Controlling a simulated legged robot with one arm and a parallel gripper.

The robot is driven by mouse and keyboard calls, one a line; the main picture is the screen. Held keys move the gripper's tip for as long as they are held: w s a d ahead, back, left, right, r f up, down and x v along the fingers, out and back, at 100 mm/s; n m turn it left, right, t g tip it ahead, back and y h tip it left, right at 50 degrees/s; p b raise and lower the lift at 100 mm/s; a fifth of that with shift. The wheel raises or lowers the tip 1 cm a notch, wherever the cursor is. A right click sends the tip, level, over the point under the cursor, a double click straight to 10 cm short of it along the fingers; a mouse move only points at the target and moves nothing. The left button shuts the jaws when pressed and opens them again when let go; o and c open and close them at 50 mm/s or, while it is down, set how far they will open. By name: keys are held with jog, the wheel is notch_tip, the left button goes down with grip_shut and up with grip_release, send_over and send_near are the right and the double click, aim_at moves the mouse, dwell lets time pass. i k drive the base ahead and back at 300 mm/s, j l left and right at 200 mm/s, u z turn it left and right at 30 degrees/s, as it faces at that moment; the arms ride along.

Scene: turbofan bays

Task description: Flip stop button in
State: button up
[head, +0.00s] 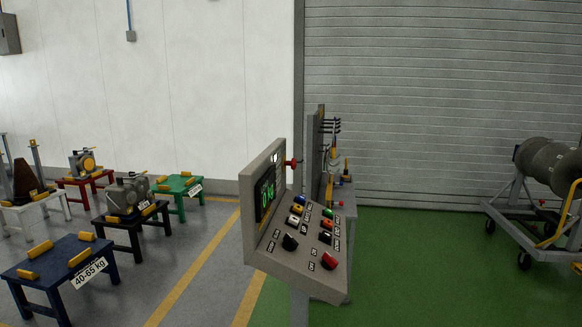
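A grey control console (318,278) stands near the middle of the head view, with a sloped panel of buttons and an upright screen. A red button (329,262) sits at the panel's lower right. The labels are too small to read, so I cannot tell which of these is the stop button. A black knob (290,242) and several blue, yellow, white, red and black buttons share the panel. My gripper is not in view.
A workbench with tools (345,193) stands behind the console. Blue (60,255), black, red, green and white stands, some bearing parts, fill the left. Green floor (430,265) between console and cart is clear.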

aim_at(293, 162)
jog(key=i+l, duration=0.5)
jog(key=i, duration=0.2)
jog(key=i+l+u, duration=0.1)
jog(key=i+l, duration=0.4)
jog(key=i, duration=0.2)
jog(key=i+l, duration=0.55)
jog(key=i, duration=0.15)
jog(key=j+u, duration=0.05)
